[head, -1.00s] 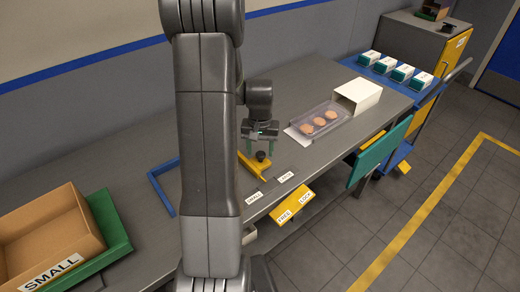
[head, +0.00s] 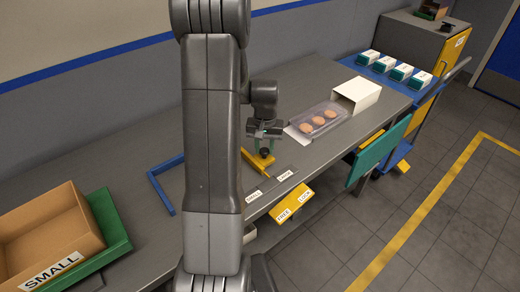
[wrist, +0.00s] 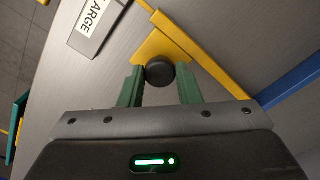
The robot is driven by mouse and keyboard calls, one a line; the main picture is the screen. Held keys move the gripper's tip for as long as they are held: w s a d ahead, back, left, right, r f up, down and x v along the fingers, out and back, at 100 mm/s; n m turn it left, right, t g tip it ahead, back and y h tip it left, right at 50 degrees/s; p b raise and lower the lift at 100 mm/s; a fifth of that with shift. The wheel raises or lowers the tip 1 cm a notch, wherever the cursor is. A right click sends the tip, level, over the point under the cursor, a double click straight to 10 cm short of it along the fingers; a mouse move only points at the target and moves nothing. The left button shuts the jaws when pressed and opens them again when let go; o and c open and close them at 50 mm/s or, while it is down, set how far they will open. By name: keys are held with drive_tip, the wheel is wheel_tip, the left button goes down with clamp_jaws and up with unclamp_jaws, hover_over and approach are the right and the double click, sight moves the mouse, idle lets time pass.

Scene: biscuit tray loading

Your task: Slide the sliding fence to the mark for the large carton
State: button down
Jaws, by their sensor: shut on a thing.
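The sliding fence (head: 259,165) is a yellow bar on the grey bench with a dark round knob (wrist: 160,73) on it. My gripper (head: 265,149) is low over the fence, its green fingers shut on the knob; the wrist view shows a finger on each side of it (wrist: 160,88). The LARGE label (head: 285,177) and the SMALL label (head: 254,195) lie on a strip at the bench's front edge. In the wrist view the LARGE label (wrist: 97,15) is left of the fence, with a gap between them.
A blue angled stop (head: 158,186) lies left of the fence, partly behind my arm. A clear tray of biscuits (head: 319,118) and a white carton (head: 357,95) stand to the right. A yellow FREE/LOCK plate (head: 292,203) hangs at the front edge. A SMALL box (head: 50,235) stands left.

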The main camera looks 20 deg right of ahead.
drive_tip(key=shift+w+d, duration=0.2)
drive_tip(key=shift+d, duration=0.3)
drive_tip(key=shift+w+d, duration=0.15)
drive_tip(key=shift+d, duration=0.3)
drive_tip(key=shift+r, duration=0.1)
drive_tip(key=c, duration=1.4)
unclamp_jaws()
drive_tip(key=o, duration=0.3)
drive_tip(key=shift+d, duration=0.1)
drive_tip(key=shift+o, duration=0.2)
wheel_tip(320, 180, up, 14)
drive_tip(key=shift+b, duration=0.4)
